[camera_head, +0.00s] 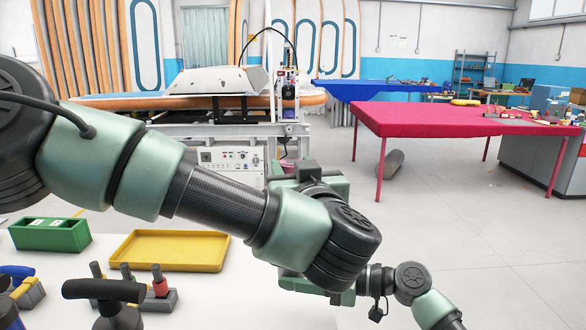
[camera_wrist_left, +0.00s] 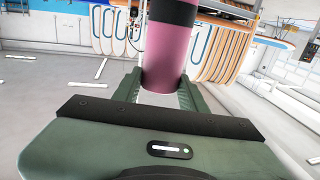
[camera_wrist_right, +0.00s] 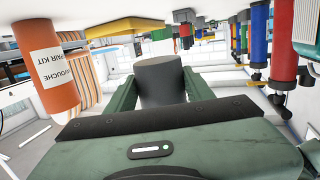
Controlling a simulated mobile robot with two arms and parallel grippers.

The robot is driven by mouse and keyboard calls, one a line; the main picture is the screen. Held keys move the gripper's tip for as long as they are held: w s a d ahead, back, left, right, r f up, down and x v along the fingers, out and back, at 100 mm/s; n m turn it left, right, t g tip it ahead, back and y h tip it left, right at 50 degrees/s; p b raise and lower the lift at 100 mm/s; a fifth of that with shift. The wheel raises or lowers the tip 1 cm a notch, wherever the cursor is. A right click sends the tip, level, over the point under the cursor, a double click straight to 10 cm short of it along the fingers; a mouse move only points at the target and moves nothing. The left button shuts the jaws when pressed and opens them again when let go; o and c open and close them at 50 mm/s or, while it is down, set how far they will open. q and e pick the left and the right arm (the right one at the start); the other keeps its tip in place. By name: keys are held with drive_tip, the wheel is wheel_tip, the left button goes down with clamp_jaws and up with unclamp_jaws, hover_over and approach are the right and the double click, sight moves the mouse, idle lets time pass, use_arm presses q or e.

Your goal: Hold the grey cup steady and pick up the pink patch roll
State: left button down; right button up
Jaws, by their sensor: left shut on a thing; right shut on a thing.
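The pink patch roll (camera_wrist_left: 166,58), a pink cylinder with a black band, stands between the fingers of my left gripper (camera_wrist_left: 160,88) in the left wrist view. That gripper is shut on it. The grey cup (camera_wrist_right: 160,82), a dark grey cylinder, is between the fingers of my right gripper (camera_wrist_right: 158,92) in the right wrist view, and that gripper is shut on it.
A yellow tray (camera_head: 170,264), a green bin (camera_head: 50,235) and a rack of tools (camera_head: 160,299) are on the white table. An orange repair-kit canister (camera_wrist_right: 47,70) is near the right gripper. A pink table (camera_head: 440,118) stands farther off, with clear floor before it.

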use_arm(q)
drive_tip(key=shift+r+p, duration=0.3)
drive_tip(key=shift+r, duration=0.35)
use_arm(e)
drive_tip(key=shift+r, duration=0.65)
drive_tip(key=o, duration=1.1)
drive_tip(key=shift+c, duration=0.2)
drive_tip(key=shift+d, duration=0.1)
drive_tip(key=v, duration=1.2)
drive_tip(key=shift+f, duration=0.1)
